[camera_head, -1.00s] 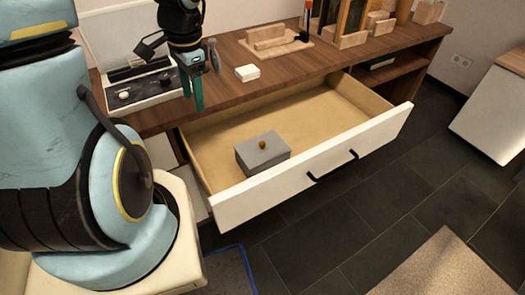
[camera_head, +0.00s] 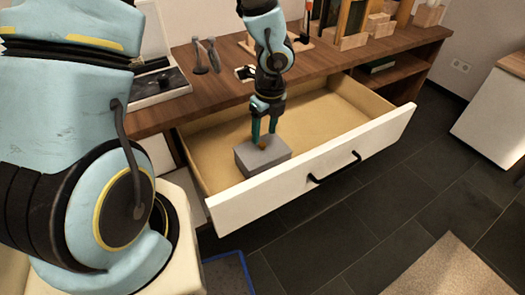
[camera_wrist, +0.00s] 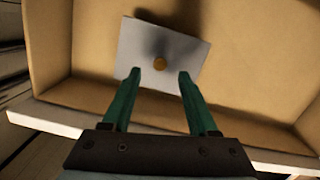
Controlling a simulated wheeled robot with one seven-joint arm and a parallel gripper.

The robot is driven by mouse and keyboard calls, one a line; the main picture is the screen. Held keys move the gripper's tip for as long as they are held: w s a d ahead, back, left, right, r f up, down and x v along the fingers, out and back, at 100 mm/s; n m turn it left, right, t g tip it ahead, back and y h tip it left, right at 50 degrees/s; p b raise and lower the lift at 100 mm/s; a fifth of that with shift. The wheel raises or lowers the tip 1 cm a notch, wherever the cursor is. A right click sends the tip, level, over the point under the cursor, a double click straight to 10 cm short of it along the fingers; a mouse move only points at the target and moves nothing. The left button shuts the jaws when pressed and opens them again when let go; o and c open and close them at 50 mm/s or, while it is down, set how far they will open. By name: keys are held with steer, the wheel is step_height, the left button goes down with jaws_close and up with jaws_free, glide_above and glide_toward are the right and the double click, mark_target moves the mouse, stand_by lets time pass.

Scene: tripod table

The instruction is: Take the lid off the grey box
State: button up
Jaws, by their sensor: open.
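The grey box (camera_head: 262,158) sits in the open drawer, near its front left corner. Its flat grey lid (camera_wrist: 136,46) is on, with a small round brown knob (camera_wrist: 160,64) in the middle. My gripper (camera_head: 264,140) points down right above the lid, with the knob near the fingertips. In the wrist view my gripper (camera_wrist: 159,76) is open, and its two green fingers are spread to either side of the knob. I cannot tell whether the fingertips touch the lid.
The drawer's white front (camera_head: 310,172) with a black handle stands close in front of the box. The drawer floor (camera_head: 315,118) to the right is empty. The wooden desktop (camera_head: 215,92) behind carries a record player (camera_head: 158,85) and other items.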

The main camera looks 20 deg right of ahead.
mark_target(263, 144)
steer(key=f, duration=0.3)
steer(key=f+b, duration=0.1)
steer(key=shift+w+f, duration=0.2)
steer(key=shift+w, duration=0.1)
steer(key=shift+c, duration=0.2)
jaws_close()
